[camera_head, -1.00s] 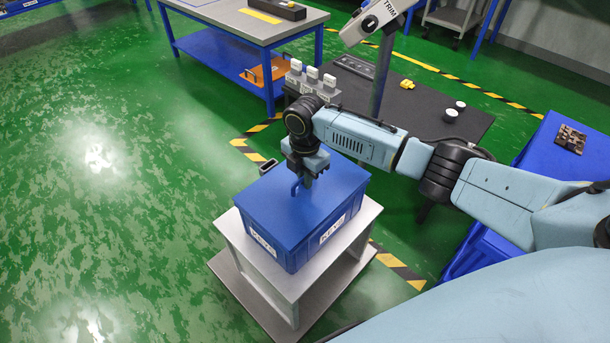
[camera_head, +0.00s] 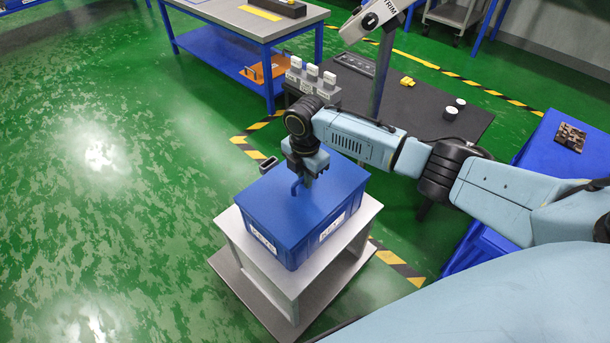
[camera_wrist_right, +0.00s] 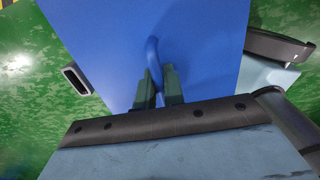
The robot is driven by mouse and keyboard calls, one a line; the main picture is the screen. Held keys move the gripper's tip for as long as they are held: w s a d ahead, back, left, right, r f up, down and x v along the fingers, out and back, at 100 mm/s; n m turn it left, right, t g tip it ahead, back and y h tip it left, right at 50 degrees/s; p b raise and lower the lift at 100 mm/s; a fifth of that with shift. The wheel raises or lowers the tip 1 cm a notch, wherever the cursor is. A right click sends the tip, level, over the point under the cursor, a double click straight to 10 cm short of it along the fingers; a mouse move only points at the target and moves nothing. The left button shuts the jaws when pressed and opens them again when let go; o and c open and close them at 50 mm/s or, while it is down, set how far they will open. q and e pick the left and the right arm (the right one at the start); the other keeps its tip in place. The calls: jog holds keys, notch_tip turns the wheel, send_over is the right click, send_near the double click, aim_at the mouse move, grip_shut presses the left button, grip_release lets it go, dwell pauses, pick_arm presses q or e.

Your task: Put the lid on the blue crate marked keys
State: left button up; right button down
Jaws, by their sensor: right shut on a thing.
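The blue crate (camera_head: 290,252) stands on a small grey stand, with white labels on two sides; the lettering is too small to read surely. The blue lid (camera_head: 322,205) lies across the crate's top and looks level; I cannot tell whether its edge is fully seated. The right wrist view shows the fingers (camera_wrist_right: 158,90) on either side of the handle (camera_wrist_right: 152,55), with the flat lid (camera_wrist_right: 205,45) beyond. My left gripper is not in view.
The grey stand (camera_head: 345,240) has a lower shelf close to the floor. A dark table (camera_head: 440,105) with yellow and white items is behind my right arm. A blue table (camera_head: 545,150) is at right. Green floor (camera_head: 110,230) is clear at left.

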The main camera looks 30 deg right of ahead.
jog(key=shift+f+p, duration=0.15)
jog(key=shift+p, duration=0.15)
dwell(0.5)
jog(key=c, duration=0.9)
grip_release()
jog(key=shift+r+p, duration=3.45)
jog(key=shift+p, duration=0.5)
jog(key=shift+r, duration=0.1)
